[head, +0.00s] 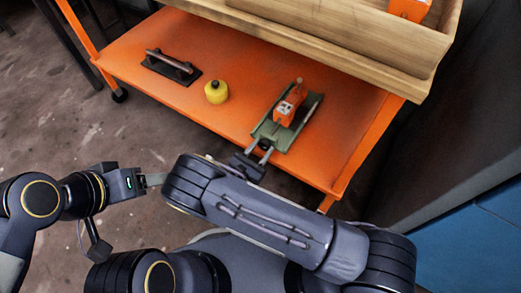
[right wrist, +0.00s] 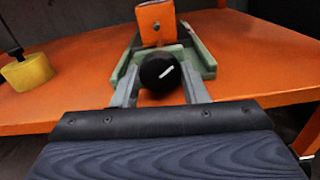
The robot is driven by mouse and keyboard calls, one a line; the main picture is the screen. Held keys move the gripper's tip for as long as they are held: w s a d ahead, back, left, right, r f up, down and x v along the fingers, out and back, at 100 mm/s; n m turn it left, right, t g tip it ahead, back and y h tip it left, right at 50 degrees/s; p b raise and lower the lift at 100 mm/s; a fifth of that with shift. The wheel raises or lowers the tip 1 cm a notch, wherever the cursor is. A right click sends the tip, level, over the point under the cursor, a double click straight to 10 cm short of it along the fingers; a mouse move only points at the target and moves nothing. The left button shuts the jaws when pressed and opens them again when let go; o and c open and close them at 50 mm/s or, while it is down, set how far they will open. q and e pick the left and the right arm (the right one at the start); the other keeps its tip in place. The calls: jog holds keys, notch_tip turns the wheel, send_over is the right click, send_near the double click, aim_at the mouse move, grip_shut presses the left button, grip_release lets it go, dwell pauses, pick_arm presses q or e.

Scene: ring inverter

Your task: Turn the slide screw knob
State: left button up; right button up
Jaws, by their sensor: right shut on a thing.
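The slide screw device has a green base (head: 268,129) and an orange block (head: 289,105) on top. It sits on the orange shelf near its front edge. Its round black knob (right wrist: 160,71) with a white mark faces me in the right wrist view. My right gripper (head: 258,151) is at the device's near end, shut on the knob, with one finger on each side. The green base (right wrist: 203,60) and orange block (right wrist: 156,22) show just behind the knob. My left gripper (head: 154,180) is away to the left, before the shelf; its finger gap is unclear.
The orange shelf (head: 215,63) also bears a yellow weight-like object (head: 216,91) and a dark plate with a handle (head: 171,67). A wooden tray (head: 330,50) overhangs the shelf at the back. A blue cabinet (head: 470,240) stands at the right.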

pick_arm(q)
jog(key=shift+f+b, duration=0.55)
jog(key=shift+f, duration=0.1)
pick_arm(e)
jog(key=shift+m, duration=2.1)
jog(key=o, duration=1)
